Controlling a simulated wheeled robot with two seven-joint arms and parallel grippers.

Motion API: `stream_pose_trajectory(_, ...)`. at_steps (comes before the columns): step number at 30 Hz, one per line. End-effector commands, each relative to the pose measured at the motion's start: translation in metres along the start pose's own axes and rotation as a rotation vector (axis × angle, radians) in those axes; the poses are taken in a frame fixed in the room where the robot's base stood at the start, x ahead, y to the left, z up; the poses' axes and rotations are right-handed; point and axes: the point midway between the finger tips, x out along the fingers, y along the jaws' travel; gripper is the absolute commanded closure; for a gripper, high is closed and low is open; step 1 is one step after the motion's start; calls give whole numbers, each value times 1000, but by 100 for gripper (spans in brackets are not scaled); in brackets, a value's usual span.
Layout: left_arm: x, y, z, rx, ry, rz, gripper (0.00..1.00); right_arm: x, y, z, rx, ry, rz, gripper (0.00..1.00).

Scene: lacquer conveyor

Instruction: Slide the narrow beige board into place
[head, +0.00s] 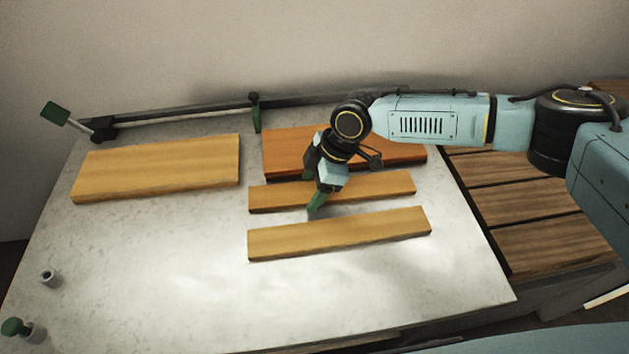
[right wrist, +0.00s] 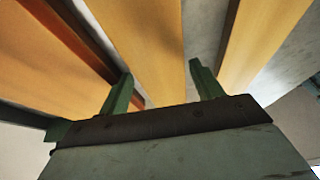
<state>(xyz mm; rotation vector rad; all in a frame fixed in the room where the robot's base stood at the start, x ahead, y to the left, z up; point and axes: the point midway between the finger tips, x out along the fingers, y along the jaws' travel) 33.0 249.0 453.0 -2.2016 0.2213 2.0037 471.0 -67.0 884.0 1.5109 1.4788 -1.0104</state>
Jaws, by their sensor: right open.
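Two narrow yellowish-beige boards lie on the pale table, one behind the other. The rear narrow board (head: 375,188) is partly covered by my right gripper (head: 312,190). The front narrow board (head: 340,234) lies nearer, apart from it. My right gripper is open and points down, one green finger on each side of the rear narrow board. In the right wrist view this board (right wrist: 148,45) runs between the two fingers (right wrist: 162,88), and the front narrow board (right wrist: 258,40) is to the right. I cannot tell whether the fingers touch the board. My left gripper is out of view.
A darker orange board (head: 395,151) lies just behind the rear narrow board. A wide beige board (head: 160,168) lies at the left. A dark rail (head: 185,112) with a green stop (head: 256,112) runs along the back edge. The table's front left is mostly clear, with a green knob (head: 14,327).

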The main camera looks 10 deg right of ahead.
Motion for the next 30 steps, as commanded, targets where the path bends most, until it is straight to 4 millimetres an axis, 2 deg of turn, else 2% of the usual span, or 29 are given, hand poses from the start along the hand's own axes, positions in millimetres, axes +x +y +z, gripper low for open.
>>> stream_pose_trajectory(2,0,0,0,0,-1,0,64,0,0,0,0,0,0,37)
stream_pose_trajectory(11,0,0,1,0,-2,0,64,0,0,0,0,0,0,76)
stream_pose_trajectory(17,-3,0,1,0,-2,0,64,-4,1,6,0,1,1,76)
stream_pose_trajectory(30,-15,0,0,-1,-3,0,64,-18,1,39,-2,1,-2,76)
